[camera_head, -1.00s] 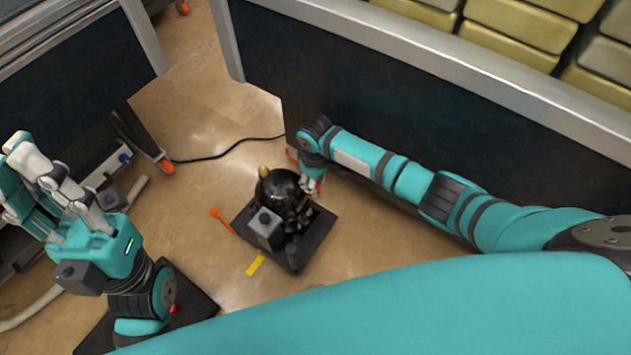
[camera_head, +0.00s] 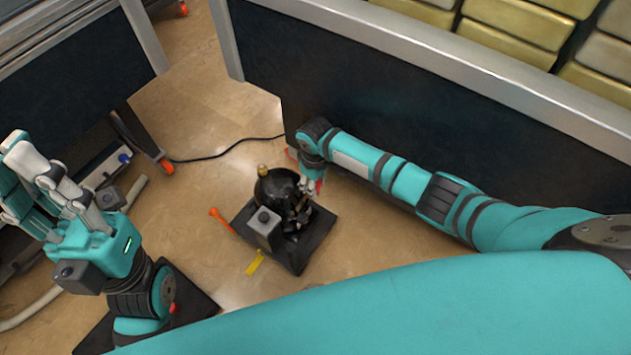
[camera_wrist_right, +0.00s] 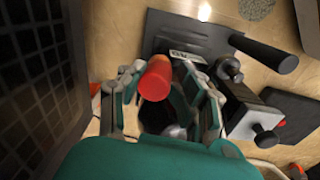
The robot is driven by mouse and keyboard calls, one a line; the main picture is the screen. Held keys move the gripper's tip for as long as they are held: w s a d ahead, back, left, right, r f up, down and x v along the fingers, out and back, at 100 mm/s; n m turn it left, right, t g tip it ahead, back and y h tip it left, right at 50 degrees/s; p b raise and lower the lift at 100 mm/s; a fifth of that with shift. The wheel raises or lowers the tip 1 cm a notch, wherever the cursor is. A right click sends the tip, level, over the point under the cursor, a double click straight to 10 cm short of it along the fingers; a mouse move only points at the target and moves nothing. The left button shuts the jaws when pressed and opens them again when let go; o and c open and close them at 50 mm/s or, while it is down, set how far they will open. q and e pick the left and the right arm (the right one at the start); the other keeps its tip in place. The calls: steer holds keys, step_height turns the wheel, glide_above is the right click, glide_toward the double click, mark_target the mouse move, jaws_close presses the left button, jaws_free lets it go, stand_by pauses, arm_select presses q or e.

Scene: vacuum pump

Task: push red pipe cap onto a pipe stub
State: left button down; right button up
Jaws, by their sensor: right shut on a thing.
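The red pipe cap (camera_wrist_right: 155,80) sits between the fingers of my right gripper (camera_wrist_right: 165,95), which is shut on it. In the head view, my right gripper (camera_head: 309,184) is at the right side of the black vacuum pump (camera_head: 275,189), close against it, with a bit of red at its fingers. The pump stands on a dark base plate (camera_head: 313,243) on the floor. I cannot clearly make out the pipe stub; the gripper and cap cover that area. My left gripper (camera_head: 45,180) is open and empty, raised at the far left, away from the pump.
An orange-handled tool (camera_head: 221,219) and a yellow strip (camera_head: 255,264) lie beside the base plate. A black cable (camera_head: 215,156) runs behind the pump. A dark-sided bench (camera_head: 400,110) stands close behind my right arm.

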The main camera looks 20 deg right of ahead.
steer(key=shift+f, duration=0.35)
steer(key=o, duration=1.3)
steer(key=shift+w+a, duration=0.1)
steer(key=shift+a, duration=0.05)
steer(key=shift+r, duration=0.15)
steer(key=shift+r, duration=0.1)
